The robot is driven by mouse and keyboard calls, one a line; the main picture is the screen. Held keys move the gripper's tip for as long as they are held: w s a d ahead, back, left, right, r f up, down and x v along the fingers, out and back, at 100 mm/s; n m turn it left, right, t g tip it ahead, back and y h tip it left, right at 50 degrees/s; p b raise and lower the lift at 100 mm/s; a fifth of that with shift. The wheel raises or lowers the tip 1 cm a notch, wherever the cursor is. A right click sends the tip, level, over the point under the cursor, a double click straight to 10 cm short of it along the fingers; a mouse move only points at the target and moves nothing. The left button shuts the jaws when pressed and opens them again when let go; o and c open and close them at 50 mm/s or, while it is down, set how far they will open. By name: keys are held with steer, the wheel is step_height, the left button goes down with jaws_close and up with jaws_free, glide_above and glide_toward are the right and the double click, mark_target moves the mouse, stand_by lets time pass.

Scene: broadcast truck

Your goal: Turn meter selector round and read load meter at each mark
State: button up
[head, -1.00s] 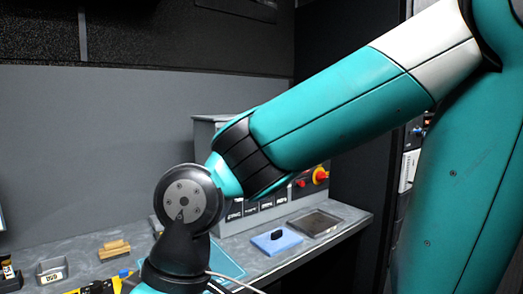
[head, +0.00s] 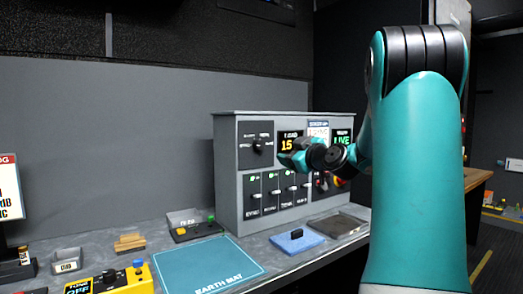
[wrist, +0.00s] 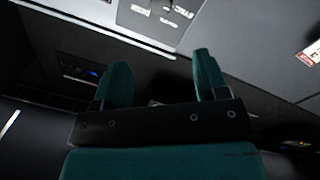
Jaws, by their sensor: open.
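A grey control cabinet (head: 226,180) stands on the bench in the head view. The meter selector (head: 258,146), a dark rotary knob with marks around it, is at the cabinet's upper left. Right of it, the load meter (head: 289,143) shows yellow digits that look like 15; its lower part is partly covered by my arm's end. My gripper (wrist: 160,78) shows in the wrist view with two teal fingers apart and nothing between them. In the head view its end is in front of the cabinet, right of the selector and apart from it. The knob's exact pointing is too small to tell.
Several breaker switches (head: 272,190) line the cabinet's lower face. The space before the selector is clear.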

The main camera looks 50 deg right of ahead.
mark_target(261, 146)
steer(key=p+x, duration=0.6)
steer(key=x, duration=1.1)
steer(key=shift+a, duration=0.1)
steer(key=c, duration=0.9)
